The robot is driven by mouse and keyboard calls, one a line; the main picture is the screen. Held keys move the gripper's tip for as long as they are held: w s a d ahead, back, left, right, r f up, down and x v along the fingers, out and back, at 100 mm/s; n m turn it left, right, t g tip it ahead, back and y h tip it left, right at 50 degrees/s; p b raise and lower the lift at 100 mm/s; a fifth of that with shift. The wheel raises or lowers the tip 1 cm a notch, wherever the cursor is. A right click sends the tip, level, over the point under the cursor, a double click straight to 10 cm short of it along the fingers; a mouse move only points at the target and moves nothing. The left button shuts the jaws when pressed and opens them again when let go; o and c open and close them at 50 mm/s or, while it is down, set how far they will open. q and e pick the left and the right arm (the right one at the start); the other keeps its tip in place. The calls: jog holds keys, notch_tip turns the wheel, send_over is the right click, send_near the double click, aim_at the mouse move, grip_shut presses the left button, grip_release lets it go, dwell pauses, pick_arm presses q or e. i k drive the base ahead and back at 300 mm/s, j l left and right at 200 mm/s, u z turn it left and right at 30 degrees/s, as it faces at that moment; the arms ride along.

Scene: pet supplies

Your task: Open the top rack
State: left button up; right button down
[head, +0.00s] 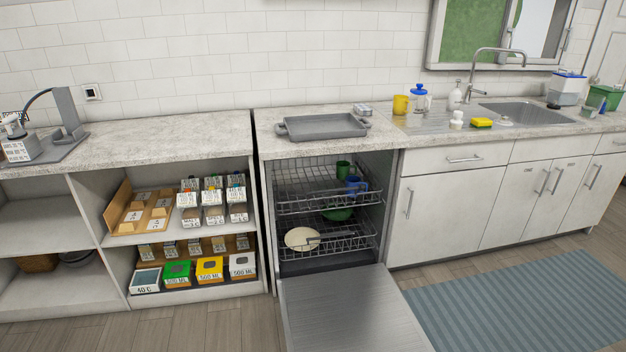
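The dishwasher stands open in the middle of the head view, its door (348,312) folded down toward the floor. The top rack (322,206) is a grey wire basket inside the dishwasher, and it appears pushed in. A green cup (343,169) and a blue mug (355,186) sit in it. The lower rack (345,247) holds a cream plate (301,239). A green bowl (337,214) shows between the two racks; I cannot tell which one bears it. Neither of my grippers is in view.
A grey tray (322,127) lies on the counter above the dishwasher. Open shelves with boxes (211,269) stand to the left, closed white cabinets (452,212) to the right. A blue striped mat (520,305) covers the floor at right. The lowered door takes up floor space in front.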

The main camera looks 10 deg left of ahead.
aim_at(335, 190)
jog(key=z, duration=0.65)
jog(key=i+j+z, duration=0.1)
jog(key=j+z, duration=1.15)
